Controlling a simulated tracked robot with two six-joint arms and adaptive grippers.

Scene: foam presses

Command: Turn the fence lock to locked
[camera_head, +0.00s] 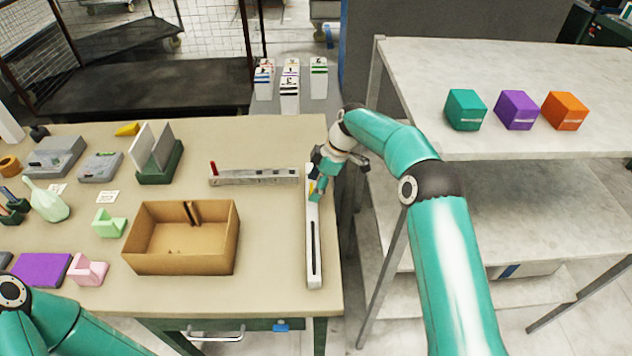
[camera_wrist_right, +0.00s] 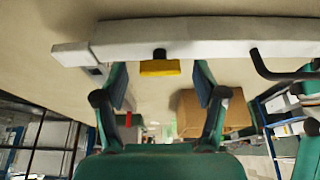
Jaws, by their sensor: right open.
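The fence is a long pale bar (camera_head: 314,255) with a dark slot, lying along the right edge of the workbench. In the right wrist view the bar (camera_wrist_right: 220,38) runs across the top. A yellow lock tab (camera_wrist_right: 160,68) on a dark stem sticks out from it. My right gripper (camera_head: 318,188) is at the bar's far end and hides part of it. In the wrist view its open fingers (camera_wrist_right: 160,82) stand on either side of the tab, with gaps showing. Of my left arm only a link shows, at the lower left; its gripper is out of view.
A grey rail (camera_head: 255,176) with a red handle lies just left of the fence's far end. An open cardboard box (camera_head: 180,268) stands left of the bar. A white shelf (camera_head: 420,75) with three coloured blocks stands at the right.

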